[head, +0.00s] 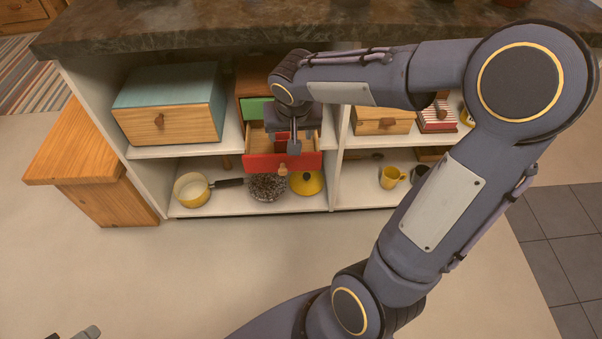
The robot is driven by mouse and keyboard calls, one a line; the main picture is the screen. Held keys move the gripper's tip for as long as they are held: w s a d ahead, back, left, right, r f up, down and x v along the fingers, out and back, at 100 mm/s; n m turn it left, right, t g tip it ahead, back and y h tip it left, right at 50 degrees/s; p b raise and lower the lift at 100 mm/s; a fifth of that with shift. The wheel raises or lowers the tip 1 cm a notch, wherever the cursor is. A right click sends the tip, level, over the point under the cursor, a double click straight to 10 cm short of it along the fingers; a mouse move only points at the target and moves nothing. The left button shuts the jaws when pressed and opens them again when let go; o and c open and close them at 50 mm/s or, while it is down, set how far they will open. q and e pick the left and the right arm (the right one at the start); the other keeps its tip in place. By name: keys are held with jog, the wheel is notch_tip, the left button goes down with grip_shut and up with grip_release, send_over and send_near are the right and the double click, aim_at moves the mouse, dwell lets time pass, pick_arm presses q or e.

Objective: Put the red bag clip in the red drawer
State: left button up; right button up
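The red drawer (260,163) is pulled out of a small wooden chest on the upper shelf, with a leather pull on its front. My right gripper (294,147) points down over the open drawer, its fingertips at the drawer's front part. The fingers look close together, but whether they are open or shut on something is unclear. I see no red bag clip; the arm and gripper hide part of the drawer's inside. Only a grey tip of my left gripper (80,333) shows at the bottom left edge.
A green drawer (257,110) sits above the red one. A blue-topped wooden box (168,105) stands to the left. The lower shelf holds a yellow pan (191,190), a dark patterned pot (267,187) and a yellow lid (306,183). A dark countertop (180,27) overhangs the shelves.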

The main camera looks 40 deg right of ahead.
jog(key=s+a+r+n+t+y, duration=0.1)
jog(key=s+a, duration=0.3)
jog(key=s, duration=0.5)
jog(key=s+a+r+n+t+y, duration=0.1)
jog(key=s+a+n+y, duration=0.2)
jog(key=s, duration=0.7)
jog(key=shift+a+r+y, duration=0.2)
jog(key=shift+a+y, duration=0.5)
jog(key=shift+a, duration=0.05)
jog(key=shift+s, duration=0.1)
notch_tip(320, 180, up, 26)
jog(key=p, duration=2.6)
jog(key=shift+c, duration=0.4)
